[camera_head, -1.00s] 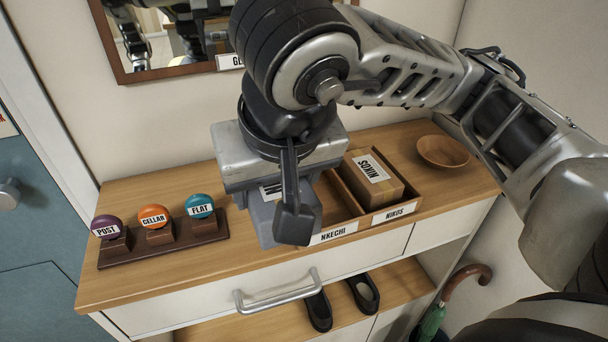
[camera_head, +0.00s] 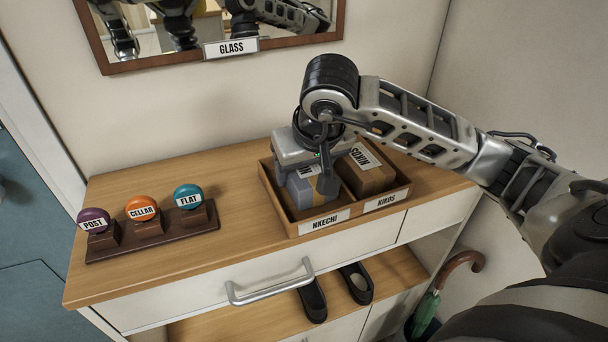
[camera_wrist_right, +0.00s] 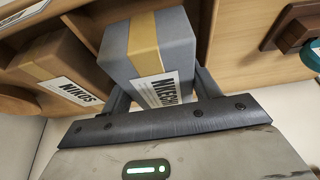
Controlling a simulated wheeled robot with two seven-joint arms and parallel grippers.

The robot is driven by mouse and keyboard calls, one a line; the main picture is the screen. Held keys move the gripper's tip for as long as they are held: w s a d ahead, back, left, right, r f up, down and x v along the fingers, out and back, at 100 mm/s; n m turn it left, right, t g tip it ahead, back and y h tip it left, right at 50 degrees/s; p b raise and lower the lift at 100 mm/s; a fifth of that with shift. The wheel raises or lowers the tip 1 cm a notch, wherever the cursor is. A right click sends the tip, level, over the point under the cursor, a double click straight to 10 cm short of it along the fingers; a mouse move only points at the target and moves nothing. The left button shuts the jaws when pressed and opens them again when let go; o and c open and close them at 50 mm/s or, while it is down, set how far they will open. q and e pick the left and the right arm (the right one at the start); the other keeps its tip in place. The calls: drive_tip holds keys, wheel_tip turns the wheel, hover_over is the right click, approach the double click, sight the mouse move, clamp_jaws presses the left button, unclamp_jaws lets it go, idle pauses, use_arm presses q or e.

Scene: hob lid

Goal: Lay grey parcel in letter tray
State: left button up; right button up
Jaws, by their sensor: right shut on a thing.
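The grey parcel (camera_head: 303,194) has a tan tape band and a label that reads partly NKECHI in the right wrist view (camera_wrist_right: 176,52). My right gripper (camera_head: 312,184) is shut on it from above. The parcel is within the left, NKECHI-labelled compartment of the wooden letter tray (camera_head: 296,230); I cannot tell whether it touches the floor. The brown NIKOS parcel (camera_head: 372,180) lies in the right compartment, and it also shows in the right wrist view (camera_wrist_right: 55,70). My left gripper is not clearly in view.
A framed mirror (camera_head: 230,48) hangs behind. Shoes (camera_head: 356,283) sit on the lower shelf.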

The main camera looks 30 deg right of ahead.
drive_tip(key=shift+f, duration=1)
drive_tip(key=shift+f, duration=0.1)
drive_tip(key=o, duration=0.6)
drive_tip(key=shift+f, duration=0.1)
drive_tip(key=shift+o, duration=1)
